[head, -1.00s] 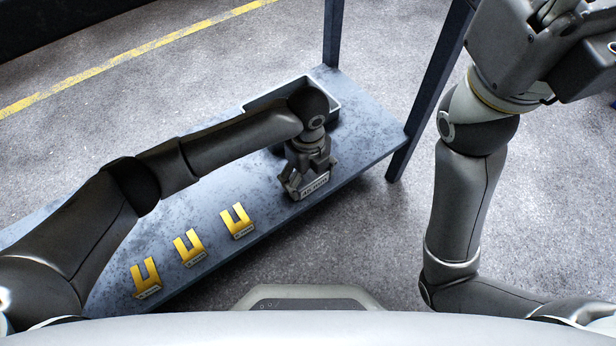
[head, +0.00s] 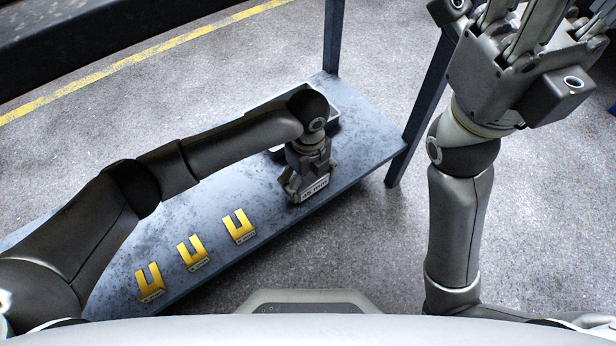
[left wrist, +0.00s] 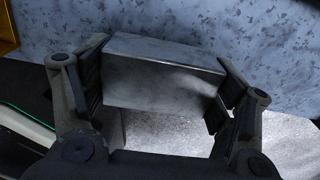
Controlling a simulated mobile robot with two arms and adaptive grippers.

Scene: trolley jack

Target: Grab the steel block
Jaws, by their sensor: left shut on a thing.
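The steel block (left wrist: 160,76) is a grey metal box that fills the space between my left gripper's pads in the left wrist view. My left gripper (left wrist: 158,88) is shut on it, with one pad at each end. In the head view my left gripper (head: 306,188) is low over the right part of the blue-grey bench (head: 365,130), near its front edge.
Several yellow U-shaped pieces (head: 193,252) with small labels stand in a row left of my left gripper. A dark tray (head: 335,112) lies behind my left wrist, partly hidden. Blue bench legs (head: 333,40) rise at the back. Open floor lies right of the bench.

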